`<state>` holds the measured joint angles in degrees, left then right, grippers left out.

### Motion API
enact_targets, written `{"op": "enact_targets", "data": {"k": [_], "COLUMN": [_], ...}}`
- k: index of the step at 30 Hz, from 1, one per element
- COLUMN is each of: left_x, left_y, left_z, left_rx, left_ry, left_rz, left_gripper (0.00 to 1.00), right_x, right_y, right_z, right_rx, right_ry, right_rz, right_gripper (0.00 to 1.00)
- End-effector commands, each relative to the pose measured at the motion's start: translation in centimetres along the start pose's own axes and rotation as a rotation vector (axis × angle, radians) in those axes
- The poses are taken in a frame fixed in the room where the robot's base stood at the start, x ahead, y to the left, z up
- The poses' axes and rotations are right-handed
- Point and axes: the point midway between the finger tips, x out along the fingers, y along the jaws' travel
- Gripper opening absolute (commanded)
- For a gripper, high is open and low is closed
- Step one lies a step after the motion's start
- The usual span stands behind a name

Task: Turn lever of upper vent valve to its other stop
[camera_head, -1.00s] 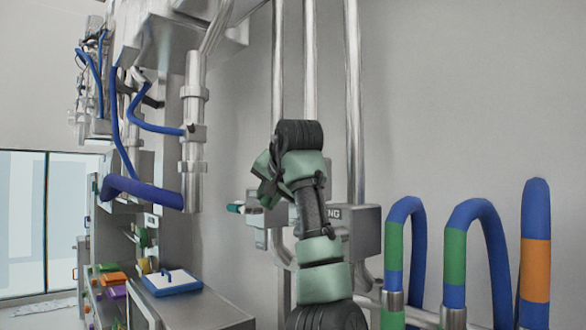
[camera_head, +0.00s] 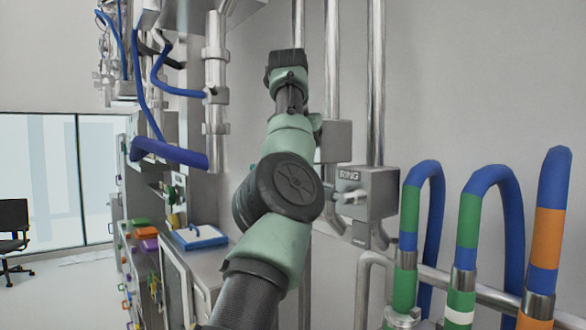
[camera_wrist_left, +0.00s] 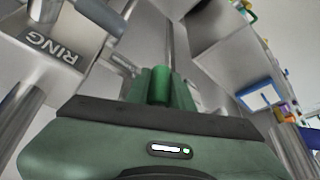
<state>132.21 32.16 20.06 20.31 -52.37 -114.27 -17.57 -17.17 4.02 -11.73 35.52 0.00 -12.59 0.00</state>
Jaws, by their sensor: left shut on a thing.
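The upper vent valve appears to be the grey box (camera_head: 335,141) on a vertical pipe, partly behind my left arm in the head view. In the left wrist view my left gripper (camera_wrist_left: 160,92) is shut on a bright green cylindrical grip (camera_wrist_left: 161,84), which looks like the end of a lever. A metal rod shows just beyond the grip. In the head view my left wrist and forearm cover most of the gripper, and the lever there is hidden. My right gripper is not in view.
A second box labelled RING (camera_head: 365,191), with a metal stub at its front, sits close by at lower right; it also shows in the wrist view (camera_wrist_left: 48,52). Blue hoses with coloured bands (camera_head: 468,220) stand at right. A cabinet with a blue-edged tray (camera_head: 200,237) is at left.

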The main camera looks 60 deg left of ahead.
Motion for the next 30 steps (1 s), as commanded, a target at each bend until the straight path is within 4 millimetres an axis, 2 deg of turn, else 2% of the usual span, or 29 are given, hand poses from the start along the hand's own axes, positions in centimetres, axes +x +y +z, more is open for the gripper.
{"op": "enact_targets", "data": {"k": [9,19,20,22,30], "left_x": [-0.32,-0.35,-0.35,-0.35,-0.33], "left_y": [0.83,0.85,0.85,0.84,0.83], "left_z": [0.56,0.57,0.57,0.57,0.57], "left_rx": [-0.019,-0.021,-0.021,-0.021,-0.019], "left_ry": [-0.026,-0.027,-0.026,-0.026,-0.027], "left_rz": [0.041,0.043,0.043,0.043,0.04], "left_gripper": [0.0,0.0,0.26,0.44,0.44], "right_x": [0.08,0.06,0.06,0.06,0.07], "right_y": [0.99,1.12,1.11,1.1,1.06], "right_z": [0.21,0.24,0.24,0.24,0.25], "right_rx": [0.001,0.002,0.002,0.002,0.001], "right_ry": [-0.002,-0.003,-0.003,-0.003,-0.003], "right_rz": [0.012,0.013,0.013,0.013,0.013], "right_gripper": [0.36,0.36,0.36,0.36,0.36]}}
